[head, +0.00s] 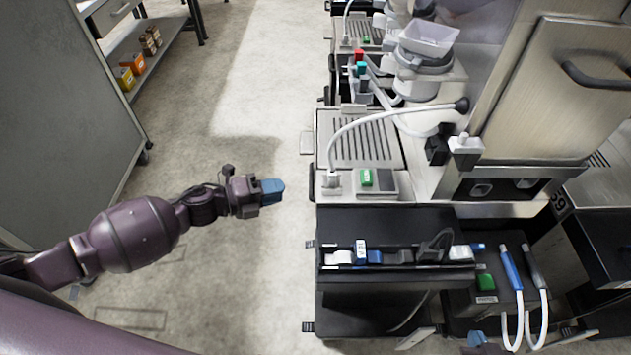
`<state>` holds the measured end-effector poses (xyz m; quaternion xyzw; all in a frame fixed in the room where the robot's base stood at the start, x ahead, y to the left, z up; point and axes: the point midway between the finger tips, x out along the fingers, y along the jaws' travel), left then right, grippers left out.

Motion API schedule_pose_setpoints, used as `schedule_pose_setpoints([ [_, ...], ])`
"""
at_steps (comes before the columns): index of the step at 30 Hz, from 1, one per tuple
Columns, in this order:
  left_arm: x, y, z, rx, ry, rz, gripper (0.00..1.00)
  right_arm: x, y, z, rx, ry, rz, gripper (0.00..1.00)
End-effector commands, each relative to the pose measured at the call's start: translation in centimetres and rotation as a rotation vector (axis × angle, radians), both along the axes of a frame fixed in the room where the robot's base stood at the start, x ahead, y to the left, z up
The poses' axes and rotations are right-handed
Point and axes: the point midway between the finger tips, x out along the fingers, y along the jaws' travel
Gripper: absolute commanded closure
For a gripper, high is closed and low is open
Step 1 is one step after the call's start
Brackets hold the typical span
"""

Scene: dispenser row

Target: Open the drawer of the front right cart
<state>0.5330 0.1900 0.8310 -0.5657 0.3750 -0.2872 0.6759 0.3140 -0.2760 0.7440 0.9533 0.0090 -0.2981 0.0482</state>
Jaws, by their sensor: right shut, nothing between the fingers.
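A black cart (385,218) stands at the near end of the row on the right; I take it as the front right cart. Small handles stick out of its left side, an upper one (309,244) and a lower one (308,327). How far any drawer is out cannot be told from above. My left gripper (270,190), with blue fingertips, is over the aisle, left of the cart and apart from it. Its fingers overlap in this view. My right gripper (477,338) shows only partly at the bottom edge, right of the cart's front; it is shut and empty.
Several small items lie in the cart's top tray. A box with a green button (486,282) and blue and grey hoses (510,268) are beside it. Machines with a slotted tray (362,143) continue behind. A grey cabinet (65,110) stands left; the aisle floor (235,110) is clear.

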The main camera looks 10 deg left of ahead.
Motion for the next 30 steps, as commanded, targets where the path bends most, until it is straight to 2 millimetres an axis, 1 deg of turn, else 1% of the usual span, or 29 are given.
schedule_pose_setpoints([
  [1,0.5,-0.8,0.0,-0.003,-0.002,-0.001,0.75,-0.1,0.1,-0.1,0.001,0.001,-0.001,1.0],
  [9,3.1,-4.6,-0.9,-0.005,0.0,0.0,0.75,0.0,0.2,-0.2,0.006,0.001,-0.003,1.0],
  [15,4.5,-6.7,-1.5,-0.003,0.001,0.001,0.75,0.2,0.3,-0.3,0.006,-0.003,-0.002,1.0],
  [21,5.1,-7.6,-1.6,-0.003,0.001,0.002,0.75,0.4,0.3,-0.1,0.006,-0.007,0.0,1.0],
  [30,5.2,-7.7,-1.6,-0.004,0.002,0.003,0.75,0.4,0.2,-0.1,0.001,-0.007,0.002,1.0],
])
